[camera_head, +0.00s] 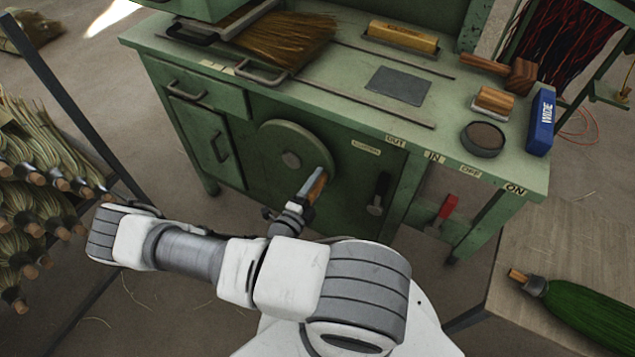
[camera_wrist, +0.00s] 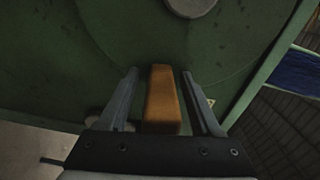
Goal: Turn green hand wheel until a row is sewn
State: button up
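The green hand wheel (camera_head: 272,138) is on the front of the green machine, with a round hub at its middle. Its wooden handle (camera_head: 316,186) sticks out at the wheel's lower right. My gripper (camera_head: 306,198) is at the handle. In the wrist view the two fingers of my gripper (camera_wrist: 160,72) stand on either side of the orange-brown handle (camera_wrist: 162,105), with a visible gap on each side. The wheel face (camera_wrist: 120,30) fills the background there. A broom head (camera_head: 285,40) with brown bristles lies at the machine's top left; I cannot make out any stitching.
A black lever (camera_head: 379,190) and a red-handled lever (camera_head: 444,208) are right of the wheel. A blue box (camera_head: 541,122), a round tin (camera_head: 483,138) and brushes are on the machine top. Brooms fill a rack (camera_head: 66,90) at left. A green broom (camera_head: 590,312) lies at lower right.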

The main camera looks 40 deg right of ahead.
jog(key=v, duration=1.7)
jog(key=shift+a, duration=0.2)
jog(key=shift+s+r, duration=0.1)
jog(key=s+a+r+n+y+p, duration=0.2)
jog(key=r+n+y+p, duration=0.2)
jog(key=r+n+y, duration=0.4)
jog(key=s+a+r+n+g+y+p, duration=0.1)
jog(key=r+n+y+p, duration=0.3)
jog(key=r+n, duration=1.8)
notch_tip(320, 180, up, 18)
jog(key=a+y, duration=0.1)
jog(key=y, duration=0.3)
jog(key=shift+s+y, duration=0.3)
jog(key=shift+s, duration=0.1)
